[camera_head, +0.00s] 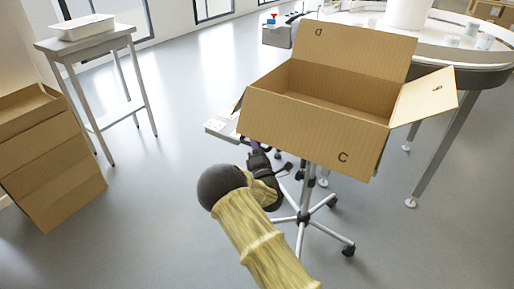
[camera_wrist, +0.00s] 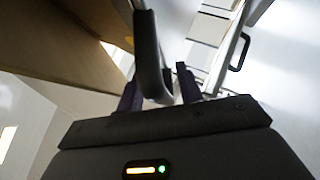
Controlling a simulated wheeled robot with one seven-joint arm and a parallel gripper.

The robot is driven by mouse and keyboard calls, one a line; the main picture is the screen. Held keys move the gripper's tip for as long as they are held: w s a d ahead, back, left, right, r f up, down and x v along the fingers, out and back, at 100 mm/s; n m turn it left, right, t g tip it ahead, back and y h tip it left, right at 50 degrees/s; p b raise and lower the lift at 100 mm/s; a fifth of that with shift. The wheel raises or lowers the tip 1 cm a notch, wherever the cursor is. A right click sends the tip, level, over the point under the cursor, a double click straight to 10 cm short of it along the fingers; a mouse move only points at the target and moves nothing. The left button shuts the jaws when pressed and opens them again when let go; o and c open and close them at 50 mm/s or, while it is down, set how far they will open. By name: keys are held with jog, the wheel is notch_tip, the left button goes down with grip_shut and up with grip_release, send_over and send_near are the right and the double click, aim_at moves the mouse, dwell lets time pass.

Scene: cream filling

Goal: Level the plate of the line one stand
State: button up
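The wheeled stand (camera_head: 307,200) has a column and a star-shaped base on castors. An open cardboard box (camera_head: 310,130) marked C sits on top and hides the plate, so I cannot tell the plate's tilt directly. The box slopes down to the right in the head view. A dark handle (camera_wrist: 152,55) extends from under the box side in the wrist view. My gripper (camera_head: 264,163) is below the box's left front corner. In the wrist view my gripper (camera_wrist: 158,88) has its fingers on either side of the handle's end, with a narrow gap visible on the right.
A round white conveyor table (camera_head: 470,58) with several small cups stands behind the box on the right. A side table (camera_head: 85,42) with a white tray (camera_head: 82,27) is at the left. Brown cartons (camera_head: 50,165) stand at the left edge. The floor between is clear.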

jog(key=p+v, duration=0.1)
jog(key=v, duration=1.6)
jog(key=shift+s+p, duration=0.2)
jog(key=shift+p, duration=0.15)
jog(key=shift+d, duration=0.1)
